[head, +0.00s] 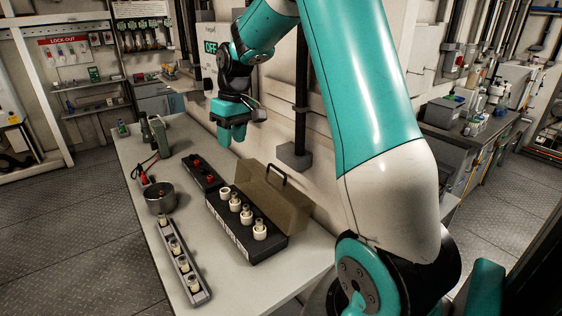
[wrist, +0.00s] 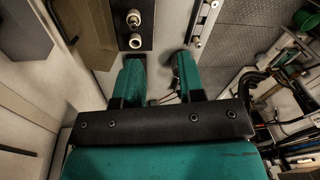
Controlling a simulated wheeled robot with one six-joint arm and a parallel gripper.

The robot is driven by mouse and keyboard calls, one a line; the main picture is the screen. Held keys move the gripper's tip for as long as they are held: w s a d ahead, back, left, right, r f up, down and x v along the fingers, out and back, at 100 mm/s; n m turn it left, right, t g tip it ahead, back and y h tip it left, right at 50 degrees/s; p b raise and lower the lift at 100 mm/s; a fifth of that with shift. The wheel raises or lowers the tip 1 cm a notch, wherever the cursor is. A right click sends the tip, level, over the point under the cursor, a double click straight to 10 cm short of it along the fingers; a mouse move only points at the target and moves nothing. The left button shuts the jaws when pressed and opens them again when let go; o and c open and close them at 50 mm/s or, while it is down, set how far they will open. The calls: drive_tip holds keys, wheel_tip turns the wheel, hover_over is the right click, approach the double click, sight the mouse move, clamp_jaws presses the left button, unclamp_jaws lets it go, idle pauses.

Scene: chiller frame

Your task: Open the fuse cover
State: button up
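The fuse cover (head: 272,200) is an olive-brown lid with a black handle (head: 277,172) along its upper edge. It stands raised at the wall side of the black fuse box (head: 262,248), and several white fuses in the box are exposed. In the wrist view part of the cover (wrist: 92,38) shows at the upper left, beside the box (wrist: 135,40). My gripper (head: 228,138) hangs above the bench, beyond the far end of the box and clear of the cover. In the wrist view its fingers (wrist: 158,62) are apart with nothing between them.
A fuse rack (head: 182,260) lies along the bench's left edge. A round dark pot (head: 160,198), a black block with red knobs (head: 203,172) and a green device (head: 158,135) stand on the bench. The wall is close behind the cover. The bench front is clear.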

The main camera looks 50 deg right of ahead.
sight(270, 187)
drive_tip(key=d+f+m, duration=0.2)
drive_tip(key=d+f, duration=0.1)
drive_tip(key=d, duration=0.6)
drive_tip(key=d+f+m, duration=0.1)
drive_tip(key=d+f, duration=0.1)
drive_tip(key=d, duration=0.7)
drive_tip(key=shift+g+h, duration=0.3)
wheel_tip(270, 187, down, 11)
drive_tip(key=p, duration=0.5)
drive_tip(key=shift+s, duration=0.1)
drive_tip(key=shift+f+p, duration=0.35)
drive_tip(key=shift+f, duration=0.25)
clamp_jaws()
